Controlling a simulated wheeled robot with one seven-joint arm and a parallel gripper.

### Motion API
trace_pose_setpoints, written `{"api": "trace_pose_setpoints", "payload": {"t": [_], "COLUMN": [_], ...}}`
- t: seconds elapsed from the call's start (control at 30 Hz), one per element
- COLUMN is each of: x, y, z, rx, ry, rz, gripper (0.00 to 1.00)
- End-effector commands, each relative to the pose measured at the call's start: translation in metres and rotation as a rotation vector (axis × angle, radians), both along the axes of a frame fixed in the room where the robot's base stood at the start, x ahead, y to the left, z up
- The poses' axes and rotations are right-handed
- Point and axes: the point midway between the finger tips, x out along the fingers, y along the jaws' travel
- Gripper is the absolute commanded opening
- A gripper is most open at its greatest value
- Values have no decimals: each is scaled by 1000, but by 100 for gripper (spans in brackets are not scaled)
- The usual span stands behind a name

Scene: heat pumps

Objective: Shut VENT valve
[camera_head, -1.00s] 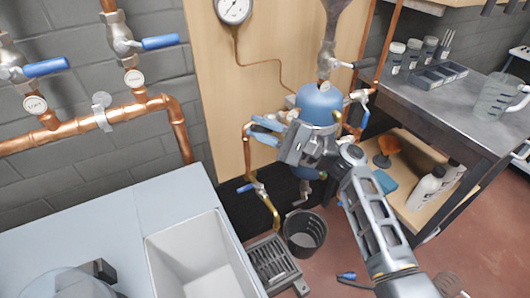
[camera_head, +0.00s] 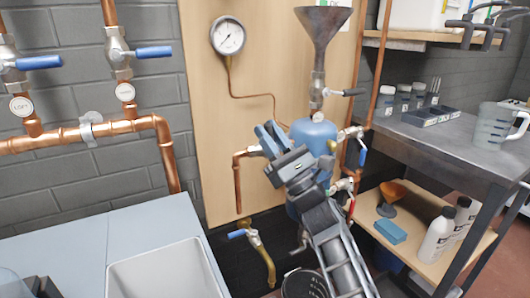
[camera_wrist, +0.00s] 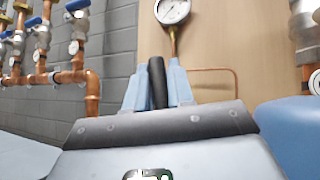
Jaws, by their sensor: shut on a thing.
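My gripper (camera_head: 268,138) is at the upper left of the blue tank (camera_head: 312,130), its blue fingers pointing up and left. In the wrist view the fingers (camera_wrist: 158,88) are shut on a black lever handle (camera_wrist: 157,80), which stands nearly upright between them. The valve body behind this handle is hidden by my gripper, and a copper pipe (camera_head: 238,180) comes out to its left. No VENT label can be read, so I cannot confirm which valve this is.
A pressure gauge (camera_head: 228,36) hangs on the wooden panel. Blue-handled valves (camera_head: 153,51) are on the wall pipes at left. A low valve (camera_head: 247,235) with a blue handle is below my gripper. A metal bench (camera_head: 440,140) with a jug (camera_head: 495,126) stands at right.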

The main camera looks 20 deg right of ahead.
Motion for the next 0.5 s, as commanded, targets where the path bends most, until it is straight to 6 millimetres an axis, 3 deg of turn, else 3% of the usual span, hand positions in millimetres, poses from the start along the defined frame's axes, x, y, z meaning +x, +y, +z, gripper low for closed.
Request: {"api": "trace_pose_setpoints", "payload": {"t": [0.5], "x": [0], "y": [-15], "z": [0], "rx": [163], "ry": [13], "rz": [-9], "gripper": [0]}}
